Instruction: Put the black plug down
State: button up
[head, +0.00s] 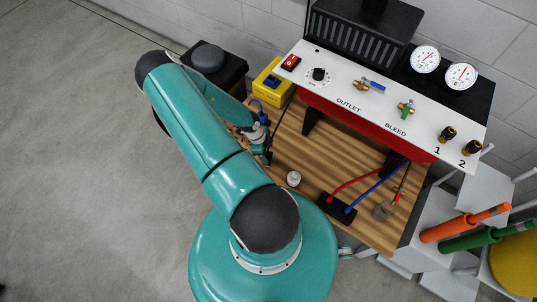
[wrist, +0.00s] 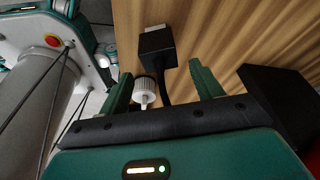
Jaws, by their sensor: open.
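The black plug (wrist: 158,47) shows in the wrist view as a black block with a pale end. It lies over the wooden bench top (wrist: 215,30), just past my fingertips, and a black cable runs from it back between my fingers. My gripper (wrist: 160,71) is open, with one green finger on each side of the cable. I cannot tell whether the plug touches the wood. In the head view my arm reaches over the left part of the bench (head: 318,160), and I cannot make out the plug there.
A white ribbed piece (wrist: 145,91) is close to my left finger. In the head view a small white round piece (head: 293,179) sits on the bench. A black block with red and blue leads (head: 337,207) is to the right. The outlet panel (head: 385,105) rises behind; a yellow box (head: 272,82) stands left.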

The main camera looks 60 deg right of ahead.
jog(key=v, duration=0.8)
jog(key=shift+r, duration=0.25)
jog(key=shift+w, duration=0.2)
jog(key=w+a+r+n+t+y, duration=0.25)
jog(key=w+a+r+n, duration=0.45)
jog(key=w+a+r, duration=0.5)
jog(key=w+a+r+n+t, duration=0.1)
jog(key=w+a+r+n, duration=0.3)
jog(key=r, duration=0.3)
jog(key=w+a+r+n+t, duration=0.2)
jog(key=w+a+r+n, duration=0.15)
jog(key=r, duration=0.35)
jog(key=s+a+r+n, duration=0.3)
jog(key=a+r+n, duration=0.7)
jog(key=r, duration=0.5)
jog(key=s+a+r+n+t+h, duration=0.1)
jog(key=s+a+r+n+t, duration=0.2)
jog(key=s+a+r+n, duration=0.3)
jog(key=s+r+n, duration=0.2)
jog(key=s+r, duration=0.1)
jog(key=shift+s+r+n+h, duration=0.15)
jog(key=shift+r+n+h, duration=0.2)
jog(key=shift+r, duration=0.05)
